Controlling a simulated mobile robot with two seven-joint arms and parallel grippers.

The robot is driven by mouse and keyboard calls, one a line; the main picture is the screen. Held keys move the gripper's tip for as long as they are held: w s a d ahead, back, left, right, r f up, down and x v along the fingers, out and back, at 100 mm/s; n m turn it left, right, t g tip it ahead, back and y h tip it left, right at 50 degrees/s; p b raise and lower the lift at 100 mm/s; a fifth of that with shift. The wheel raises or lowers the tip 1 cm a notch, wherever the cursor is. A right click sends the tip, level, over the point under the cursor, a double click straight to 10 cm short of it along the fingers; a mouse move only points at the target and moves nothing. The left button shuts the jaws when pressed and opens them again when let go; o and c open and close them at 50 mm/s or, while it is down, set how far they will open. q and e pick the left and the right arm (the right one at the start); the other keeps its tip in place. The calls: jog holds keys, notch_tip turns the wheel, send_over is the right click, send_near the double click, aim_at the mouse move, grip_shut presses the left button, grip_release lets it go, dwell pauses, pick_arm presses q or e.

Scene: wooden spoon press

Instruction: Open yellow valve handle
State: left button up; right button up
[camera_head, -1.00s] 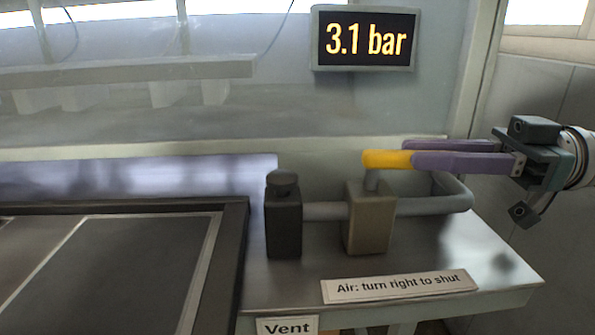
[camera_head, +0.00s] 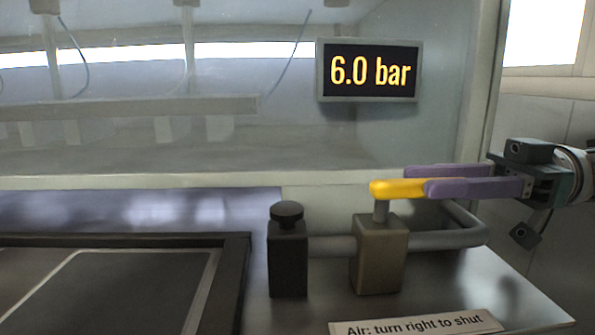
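The yellow valve handle (camera_head: 398,188) is a lever on top of the tan valve block (camera_head: 378,258), right of centre. It points right, roughly in line with the grey pipe behind it. My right gripper (camera_head: 416,180) comes in from the right with purple fingers, one along the far side and one along the near side of the handle. It looks shut on the handle, whose right part is hidden behind the near finger. My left gripper is not in view. The display (camera_head: 368,71) reads 6.0 bar.
A dark block with a round knob (camera_head: 287,250) stands left of the valve. A bent grey pipe (camera_head: 450,238) runs right of it. A label (camera_head: 420,325) reads "Air: turn right to shut". A dark-framed panel (camera_head: 120,285) lies at left, and a clear guard rises behind.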

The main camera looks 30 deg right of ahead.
jog(key=shift+o, duration=1.1)
jog(key=b+v, duration=0.4)
jog(key=v, duration=0.6)
